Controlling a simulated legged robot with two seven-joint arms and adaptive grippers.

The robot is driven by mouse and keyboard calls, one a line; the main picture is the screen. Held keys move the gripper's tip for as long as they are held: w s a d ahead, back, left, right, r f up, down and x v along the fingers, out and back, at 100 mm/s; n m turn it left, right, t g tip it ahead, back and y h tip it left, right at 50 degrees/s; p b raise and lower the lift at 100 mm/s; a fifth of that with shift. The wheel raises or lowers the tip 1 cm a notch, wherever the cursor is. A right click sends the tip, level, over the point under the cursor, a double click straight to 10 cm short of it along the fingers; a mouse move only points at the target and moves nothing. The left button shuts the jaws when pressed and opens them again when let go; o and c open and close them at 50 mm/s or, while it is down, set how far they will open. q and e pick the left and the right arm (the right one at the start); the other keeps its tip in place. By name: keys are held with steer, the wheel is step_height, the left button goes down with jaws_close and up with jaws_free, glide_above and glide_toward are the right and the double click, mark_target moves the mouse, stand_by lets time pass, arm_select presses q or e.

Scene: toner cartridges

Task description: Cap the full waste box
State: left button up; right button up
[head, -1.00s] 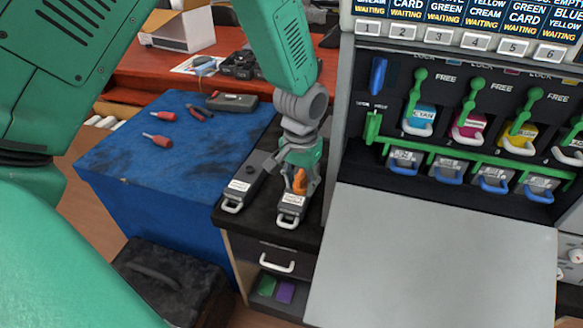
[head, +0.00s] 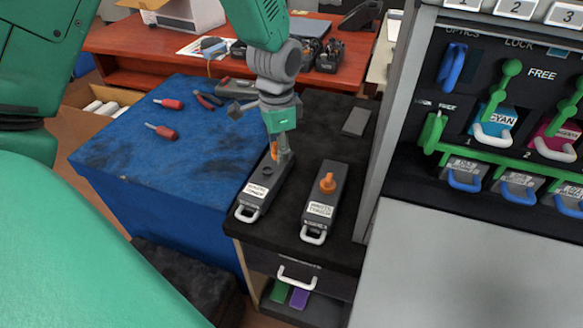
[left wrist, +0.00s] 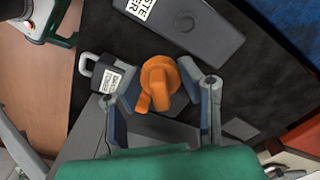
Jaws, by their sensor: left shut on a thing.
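Two dark waste toner boxes lie side by side on the black top of a small cabinet. The left box (head: 257,195) has a white label, a pale handle and a dark round port on top. The right box (head: 319,215) has an orange knob (head: 327,183) standing on it. My left gripper (head: 277,152) is shut on an orange cap (left wrist: 158,82), at the far part of the left box in the head view. I cannot tell its height above the box. In the left wrist view the cap sits between the fingers, and a box with an uncovered port (left wrist: 190,25) shows above it.
The printer (head: 395,150) with colored cartridges stands close on the right. A blue bench (head: 190,170) on the left holds screwdrivers and pliers. A flat dark piece (head: 356,122) lies behind the right box. The red desk (head: 130,45) is at the back.

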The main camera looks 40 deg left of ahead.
arm_select(q)
steer(key=m, duration=0.2)
glide_above(266, 169)
steer(key=shift+d+f+b, duration=0.35)
steer(key=shift+d+b, duration=0.05)
steer(key=shift+d, duration=0.05)
steer(key=shift+a+f, duration=0.3)
steer(key=shift+a, duration=0.2)
steer(key=shift+a+f+b, duration=0.15)
steer(key=shift+f+b, duration=0.35)
steer(key=shift+b, duration=0.2)
steer(key=f+b, duration=0.1)
steer(key=b, duration=0.1)
steer(key=d+f+b, duration=0.1)
steer(key=f+b, duration=0.1)
steer(key=shift+f, duration=0.3)
steer(key=shift+a+f, duration=0.35)
steer(key=shift+f, duration=0.4)
steer(key=shift+d+r, duration=0.1)
steer(key=shift+d, duration=0.15)
steer(key=shift+a+p, duration=0.2)
steer(key=shift+p, duration=0.1)
